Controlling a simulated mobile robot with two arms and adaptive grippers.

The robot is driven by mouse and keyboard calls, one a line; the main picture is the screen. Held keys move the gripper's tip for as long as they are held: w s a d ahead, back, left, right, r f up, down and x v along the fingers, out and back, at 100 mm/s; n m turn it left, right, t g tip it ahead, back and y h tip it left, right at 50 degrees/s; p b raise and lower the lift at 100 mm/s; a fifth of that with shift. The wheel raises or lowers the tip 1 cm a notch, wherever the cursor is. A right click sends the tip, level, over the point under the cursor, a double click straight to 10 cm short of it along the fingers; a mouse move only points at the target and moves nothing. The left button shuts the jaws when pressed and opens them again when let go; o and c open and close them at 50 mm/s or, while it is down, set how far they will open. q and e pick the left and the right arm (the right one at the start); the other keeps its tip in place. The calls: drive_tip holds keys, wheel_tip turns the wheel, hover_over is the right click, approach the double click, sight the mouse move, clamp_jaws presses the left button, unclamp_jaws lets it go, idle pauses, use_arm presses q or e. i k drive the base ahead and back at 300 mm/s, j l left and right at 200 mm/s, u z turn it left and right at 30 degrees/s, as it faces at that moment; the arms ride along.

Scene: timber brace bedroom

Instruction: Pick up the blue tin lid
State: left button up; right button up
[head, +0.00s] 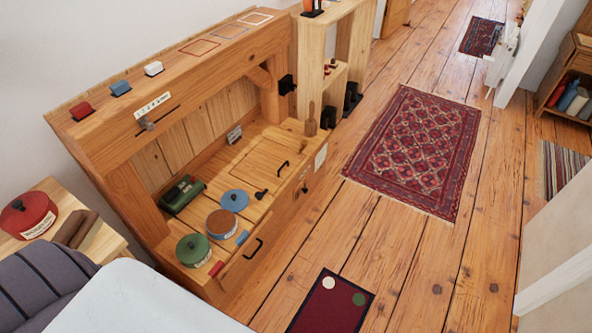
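The blue tin lid (235,200) is a round blue disc with a small dark knob. It lies flat on the wooden desk surface (262,160). Just in front of it stands an open round tin (221,224) with a brown top. A green-lidded tin (193,249) stands to the lower left of the open tin. Neither of my grippers is in view, and nothing is touching the lid.
A dark green box (182,194) lies left of the lid; a small dark object (261,194) lies to its right. A raised shelf (195,62) with small coloured blocks runs behind. A red tin (27,214) stands far left. A dark red mat (330,302) lies on open floor.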

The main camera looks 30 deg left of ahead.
sight(236, 201)
drive_tip(key=i+l, duration=0.1)
drive_tip(key=i, duration=0.45)
drive_tip(key=i+u, duration=0.1)
drive_tip(key=i, duration=0.45)
drive_tip(key=i+l+u, duration=0.1)
drive_tip(key=i+u, duration=0.2)
drive_tip(key=u, duration=0.2)
drive_tip(key=i+l+u, duration=0.2)
drive_tip(key=u, duration=0.3)
drive_tip(key=i+l+u, duration=0.25)
drive_tip(key=u, duration=0.25)
